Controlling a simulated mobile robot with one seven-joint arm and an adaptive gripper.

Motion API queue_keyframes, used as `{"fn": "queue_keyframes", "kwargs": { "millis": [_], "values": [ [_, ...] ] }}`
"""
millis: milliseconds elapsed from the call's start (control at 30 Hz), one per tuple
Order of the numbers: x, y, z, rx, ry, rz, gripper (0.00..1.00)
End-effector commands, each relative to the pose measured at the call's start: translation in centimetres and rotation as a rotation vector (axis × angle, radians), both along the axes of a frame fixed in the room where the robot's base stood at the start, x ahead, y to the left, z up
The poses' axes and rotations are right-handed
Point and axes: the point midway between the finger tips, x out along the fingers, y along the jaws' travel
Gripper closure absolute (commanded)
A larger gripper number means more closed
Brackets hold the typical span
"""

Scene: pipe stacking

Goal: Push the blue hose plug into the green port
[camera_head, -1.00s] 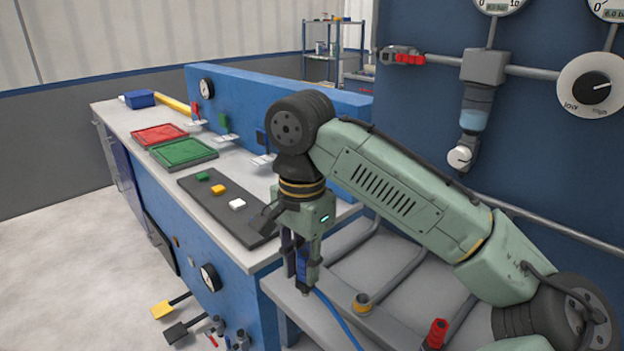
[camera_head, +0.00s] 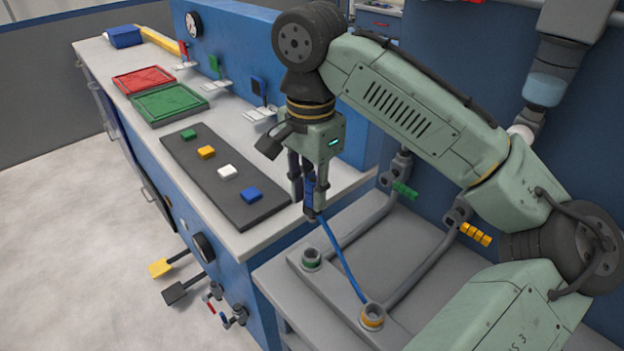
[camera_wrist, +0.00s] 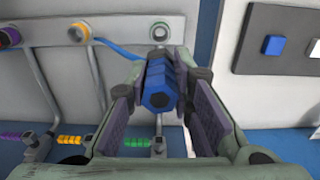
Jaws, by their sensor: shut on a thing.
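The blue hose plug (camera_head: 309,195) is held upright between the fingers of my gripper (camera_head: 309,190), which is shut on it. In the wrist view the plug (camera_wrist: 158,85) sits between the two finger pads of my gripper (camera_wrist: 163,90). The green port (camera_head: 312,258) is a grey socket with a green ring on the grey bench, below the plug in the head view. In the wrist view the port (camera_wrist: 160,32) shows just beyond the plug. The plug is apart from the port. A blue hose (camera_head: 342,262) trails from the plug toward the yellow port.
The yellow port (camera_head: 372,315) is to the right of the green one. Green (camera_head: 404,189) and yellow (camera_head: 475,234) valve handles stand behind on pipes. A dark mat (camera_head: 225,180) with coloured blocks lies on the neighbouring counter at left. A purple-ringed port (camera_wrist: 9,36) shows in the wrist view.

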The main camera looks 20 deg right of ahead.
Motion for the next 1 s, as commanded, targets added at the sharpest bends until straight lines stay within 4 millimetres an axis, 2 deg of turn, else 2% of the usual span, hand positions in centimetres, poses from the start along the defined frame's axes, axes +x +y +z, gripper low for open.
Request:
{"fn": "queue_keyframes", "kwargs": {
  "millis": [167, 400, 600, 767, 1000],
  "values": [
    [-0.1, 0.0, -1.6, 0.002, 0.002, 0.001, 1.00],
    [-0.1, 0.0, -5.6, 0.000, 0.001, 0.000, 1.00],
    [0.0, 0.0, -8.0, 0.000, 0.000, 0.000, 1.00],
    [0.0, 0.0, -8.7, 0.000, 0.001, 0.001, 1.00],
    [0.0, 0.0, -8.6, 0.001, 0.000, 0.001, 1.00]
  ]
}}
